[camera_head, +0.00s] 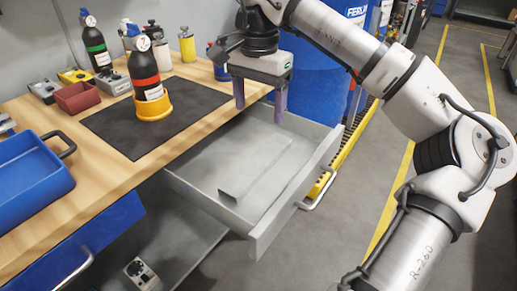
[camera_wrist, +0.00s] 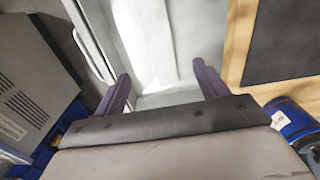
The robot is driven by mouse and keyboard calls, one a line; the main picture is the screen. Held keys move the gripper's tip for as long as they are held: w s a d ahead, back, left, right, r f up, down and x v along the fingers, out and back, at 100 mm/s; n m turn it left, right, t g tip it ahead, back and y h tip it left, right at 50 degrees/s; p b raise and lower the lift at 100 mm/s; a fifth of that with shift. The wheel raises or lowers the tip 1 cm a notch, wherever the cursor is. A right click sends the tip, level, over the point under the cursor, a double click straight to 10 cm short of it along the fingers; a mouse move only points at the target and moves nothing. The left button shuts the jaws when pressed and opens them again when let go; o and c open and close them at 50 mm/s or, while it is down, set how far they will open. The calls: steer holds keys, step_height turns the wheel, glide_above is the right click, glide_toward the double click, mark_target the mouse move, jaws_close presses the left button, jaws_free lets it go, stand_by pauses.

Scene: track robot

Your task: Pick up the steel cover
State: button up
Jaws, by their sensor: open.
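The steel cover (camera_head: 258,172) is a long, flat grey metal piece lying in the open grey drawer (camera_head: 282,208). In the wrist view the cover (camera_wrist: 158,38) shows as a pale strip beyond and between the fingers. My gripper (camera_head: 260,112) is open and empty, fingers pointing down, above the back part of the drawer and near the bench edge. In the wrist view my gripper (camera_wrist: 161,74) has its two dark fingers wide apart. It appears apart from the cover.
The wooden bench (camera_head: 105,175) holds a black mat (camera_head: 190,100), a bottle in an orange cup (camera_head: 150,100), a blue tray (camera_head: 35,190) and small devices. A blue barrel (camera_head: 310,80) stands behind the drawer. The drawer handle (camera_head: 322,190) sticks out in front.

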mark_target(259, 161)
step_height(259, 161, down, 14)
steer(key=shift+s+r+b, duration=0.1)
steer(key=shift+r+b, duration=0.05)
steer(key=shift+b, duration=0.9)
steer(key=c, duration=1.1)
